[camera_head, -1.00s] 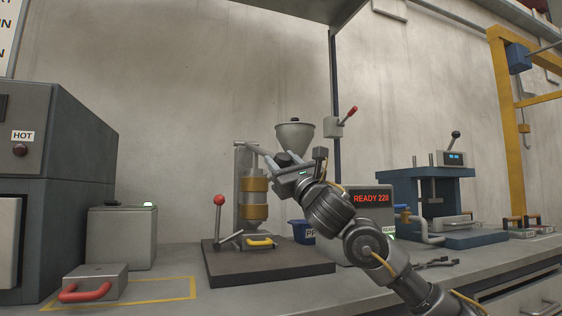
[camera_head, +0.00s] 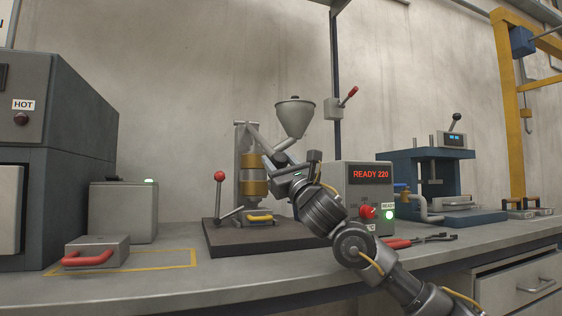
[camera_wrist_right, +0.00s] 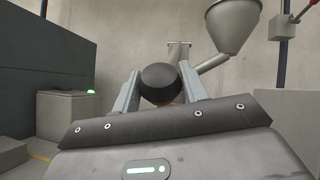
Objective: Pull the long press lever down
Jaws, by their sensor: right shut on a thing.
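The press (camera_head: 254,170) stands on a dark base plate (camera_head: 230,241), with a grey column and a brass-coloured barrel. Its long lever (camera_head: 258,138) slopes down and right from the column top toward my right gripper (camera_head: 273,168). In the right wrist view, the lever's black ball knob (camera_wrist_right: 160,84) sits between the two fingers of my right gripper (camera_wrist_right: 160,78), which is shut on it. In the head view the knob is mostly hidden by the gripper. My left gripper is not in view.
A grey funnel (camera_head: 295,117) with a slanted chute is close above the gripper. A short red-knobbed lever (camera_head: 220,176) rises at the base's left. A control box reading READY 220 (camera_head: 369,173) stands right of my wrist. Pliers (camera_head: 400,243) lie on the bench.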

